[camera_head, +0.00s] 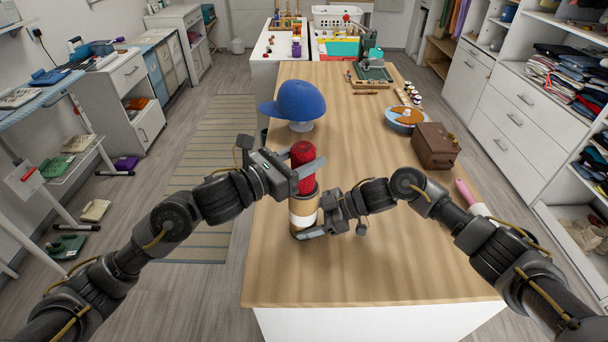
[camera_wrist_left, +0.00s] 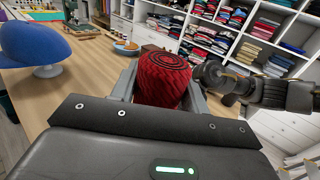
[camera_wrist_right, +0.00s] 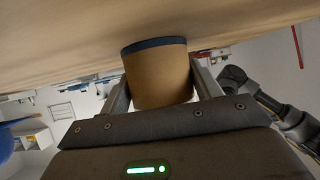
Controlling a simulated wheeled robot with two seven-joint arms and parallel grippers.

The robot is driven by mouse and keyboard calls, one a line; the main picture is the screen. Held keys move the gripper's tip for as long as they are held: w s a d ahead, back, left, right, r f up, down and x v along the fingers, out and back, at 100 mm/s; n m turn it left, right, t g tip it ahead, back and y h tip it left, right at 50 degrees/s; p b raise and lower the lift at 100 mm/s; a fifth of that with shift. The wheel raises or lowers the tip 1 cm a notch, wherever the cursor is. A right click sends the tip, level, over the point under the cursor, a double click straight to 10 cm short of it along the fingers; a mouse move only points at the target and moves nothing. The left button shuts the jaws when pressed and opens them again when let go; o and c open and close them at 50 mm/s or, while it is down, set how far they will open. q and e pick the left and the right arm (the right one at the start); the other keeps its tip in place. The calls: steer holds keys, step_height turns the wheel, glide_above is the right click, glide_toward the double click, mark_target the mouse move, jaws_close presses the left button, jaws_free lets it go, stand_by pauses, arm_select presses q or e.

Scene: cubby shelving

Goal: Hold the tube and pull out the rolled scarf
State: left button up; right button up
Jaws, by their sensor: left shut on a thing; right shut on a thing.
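The red rolled scarf (camera_head: 302,154) sticks up above the tan tube (camera_head: 303,207), which is upright at the near part of the table. A white band circles the tube. My left gripper (camera_head: 306,175) is shut on the scarf; the scarf's spiral end (camera_wrist_left: 164,68) shows between the fingers in the left wrist view. My right gripper (camera_head: 308,216) is shut on the tube lower down. In the right wrist view the tube (camera_wrist_right: 158,78) with its dark blue rim sits between the fingers. How much scarf is still inside the tube is hidden.
A blue cap (camera_head: 298,101) on a stand is behind and left of the tube. A brown box (camera_head: 435,145), a blue round dish (camera_head: 404,117) and a pink roll (camera_head: 466,194) lie along the table's right side. The wooden tabletop (camera_head: 365,262) is clear in front.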

mark_target(304, 146)
arm_select(q)
steer(key=shift+r, duration=1.65)
arm_select(e)
steer(key=o, duration=0.8)
steer(key=shift+o, duration=0.2)
